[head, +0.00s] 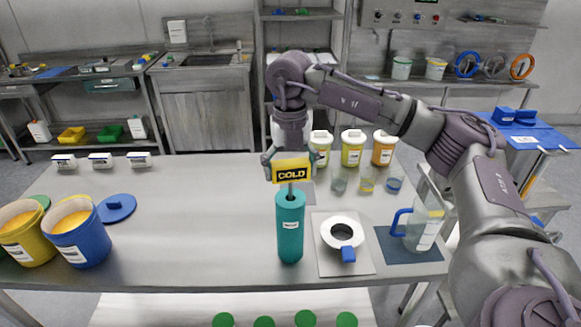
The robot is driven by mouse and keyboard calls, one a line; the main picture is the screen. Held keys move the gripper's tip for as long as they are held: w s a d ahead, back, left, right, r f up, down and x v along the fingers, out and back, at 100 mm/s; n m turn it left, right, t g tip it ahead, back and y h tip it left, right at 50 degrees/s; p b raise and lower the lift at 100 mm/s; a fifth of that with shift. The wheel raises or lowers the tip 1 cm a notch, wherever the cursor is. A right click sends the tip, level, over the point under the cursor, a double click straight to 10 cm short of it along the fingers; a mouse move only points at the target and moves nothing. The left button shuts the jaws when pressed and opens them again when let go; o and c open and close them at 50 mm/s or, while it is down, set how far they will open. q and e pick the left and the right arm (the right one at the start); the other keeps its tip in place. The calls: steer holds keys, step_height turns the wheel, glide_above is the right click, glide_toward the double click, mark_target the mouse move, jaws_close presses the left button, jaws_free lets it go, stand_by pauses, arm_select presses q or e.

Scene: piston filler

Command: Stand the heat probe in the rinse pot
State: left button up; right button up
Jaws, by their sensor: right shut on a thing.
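My right gripper (291,160) is shut on the heat probe (292,171), whose yellow head reads "COLD". The cylinder stands upright near the table's front edge. My left gripper is not in view.
A white ring-shaped piece (341,222) with a blue tab lies on a pale mat right of the cylinder. A clear jug (425,228) stands on a dark mat (391,247). Small cups and labelled jars are behind. Yellow and blue tubs (86,248) stand left; the table's middle-left is clear.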

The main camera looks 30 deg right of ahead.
mark_target(290, 187)
steer(key=shift+f+b, duration=1.6)
steer(key=shift+f, duration=0.9)
steer(key=o, duration=1)
steer(key=shift+o, duration=0.2)
step_height(290, 187, up, 12)
